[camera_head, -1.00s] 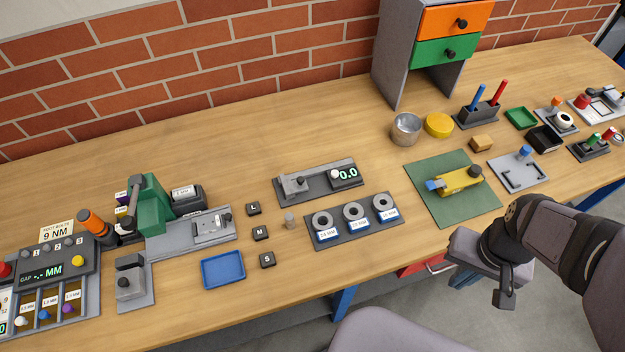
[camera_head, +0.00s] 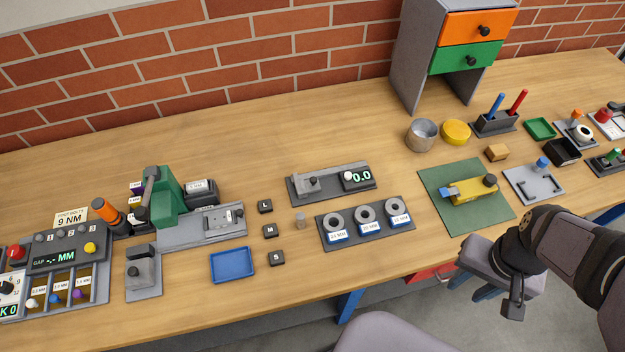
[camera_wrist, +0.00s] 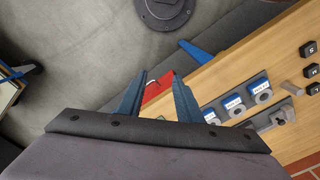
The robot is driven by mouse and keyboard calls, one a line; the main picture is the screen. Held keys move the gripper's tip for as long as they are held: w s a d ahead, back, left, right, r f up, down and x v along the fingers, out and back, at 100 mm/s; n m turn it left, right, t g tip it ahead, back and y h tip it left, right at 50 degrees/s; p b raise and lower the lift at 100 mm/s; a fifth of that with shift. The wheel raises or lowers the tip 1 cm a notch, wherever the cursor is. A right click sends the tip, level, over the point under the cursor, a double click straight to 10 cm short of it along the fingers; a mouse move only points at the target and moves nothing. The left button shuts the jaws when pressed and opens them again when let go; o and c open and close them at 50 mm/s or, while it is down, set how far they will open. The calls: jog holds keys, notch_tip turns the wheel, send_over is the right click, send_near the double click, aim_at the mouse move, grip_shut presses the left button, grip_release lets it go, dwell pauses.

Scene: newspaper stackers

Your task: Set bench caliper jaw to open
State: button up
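In the wrist view the caliper (camera_wrist: 268,119) shows only partly, at the right behind the rings. My gripper (camera_wrist: 159,80) has two blue-grey fingers standing apart with nothing between them. In the head view my arm hangs at the lower right, off the bench's front edge, well away from the caliper.
A tray of several rings (camera_head: 366,224) lies in front of the caliper. Black S, M and L blocks and a small grey cylinder (camera_head: 299,219) stand to its left. A green mat (camera_head: 440,185) with a yellow tool lies right. A chair (camera_head: 400,335) stands below. Bench behind the caliper is clear.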

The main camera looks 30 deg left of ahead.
jog(key=w+a+m+y+b, duration=0.1)
jog(key=w+a+m+b, duration=0.1)
jog(key=w+a+m, duration=0.4)
jog(key=m+g+y+b, duration=0.1)
jog(key=m+y+b, duration=0.3)
jog(key=m, duration=0.6)
send_near(314, 179)
jog(key=shift+h, duration=0.3)
jog(key=shift+a+p+x, duration=0.1)
jog(key=shift+p+x, duration=0.25)
jog(key=shift+x, duration=1.5)
jog(key=shift+a+p+x, duration=0.15)
jog(key=shift+p+x, duration=0.2)
jog(key=shift+x, duration=1.5)
jog(key=shift+r, duration=0.15)
grip_shut()
